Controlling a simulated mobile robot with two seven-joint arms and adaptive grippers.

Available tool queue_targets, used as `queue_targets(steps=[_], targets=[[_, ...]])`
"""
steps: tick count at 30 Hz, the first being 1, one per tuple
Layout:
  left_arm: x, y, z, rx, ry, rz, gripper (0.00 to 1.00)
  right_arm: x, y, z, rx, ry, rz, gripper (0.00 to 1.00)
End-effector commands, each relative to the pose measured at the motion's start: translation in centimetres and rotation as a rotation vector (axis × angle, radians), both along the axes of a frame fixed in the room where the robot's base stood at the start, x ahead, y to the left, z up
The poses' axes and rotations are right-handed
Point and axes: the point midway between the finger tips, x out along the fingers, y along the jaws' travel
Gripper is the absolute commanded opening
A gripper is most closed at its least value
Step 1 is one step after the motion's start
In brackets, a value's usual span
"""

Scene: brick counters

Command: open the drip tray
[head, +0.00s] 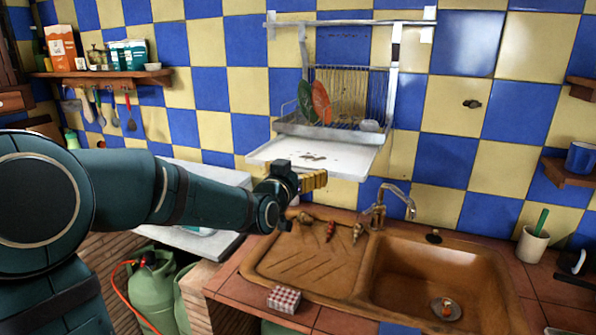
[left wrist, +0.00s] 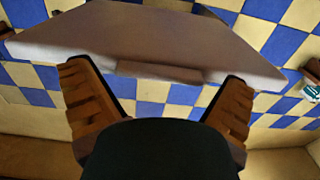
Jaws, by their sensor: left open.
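The drip tray (head: 352,160) is a flat white tray under the wire dish rack (head: 350,88) on the tiled wall. It sticks out in front of the rack and has dark marks on top. My left gripper (head: 316,180) is just below and in front of the tray's front edge. In the left wrist view, the open fingers (left wrist: 157,76) stand on either side of the tray's short front lip. The tray's underside and front edge (left wrist: 160,45) fill the top of that view. Nothing is held between the fingers. My right gripper is not in view.
Two plates, green and red (head: 320,102), stand in the rack. Below are a brown sink (head: 400,290) with a tap (head: 378,208), and several small items on the drainboard (head: 300,262). A wall shelf (head: 105,76) is at left. The space in front of the tray is free.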

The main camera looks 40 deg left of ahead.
Motion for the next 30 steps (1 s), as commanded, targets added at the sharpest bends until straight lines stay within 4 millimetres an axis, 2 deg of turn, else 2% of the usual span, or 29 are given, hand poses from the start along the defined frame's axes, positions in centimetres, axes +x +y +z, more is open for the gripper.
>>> queue_targets(steps=[15,21,30], targets=[[-9.0,-2.1,0.1,0.001,-0.003,0.001,1.0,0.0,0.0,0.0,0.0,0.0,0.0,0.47],[-10.7,-2.6,0.1,0.0,-0.002,0.001,1.0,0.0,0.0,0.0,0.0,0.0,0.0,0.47],[-11.1,-2.7,0.0,0.0,-0.001,0.0,1.0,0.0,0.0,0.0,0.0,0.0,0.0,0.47]])
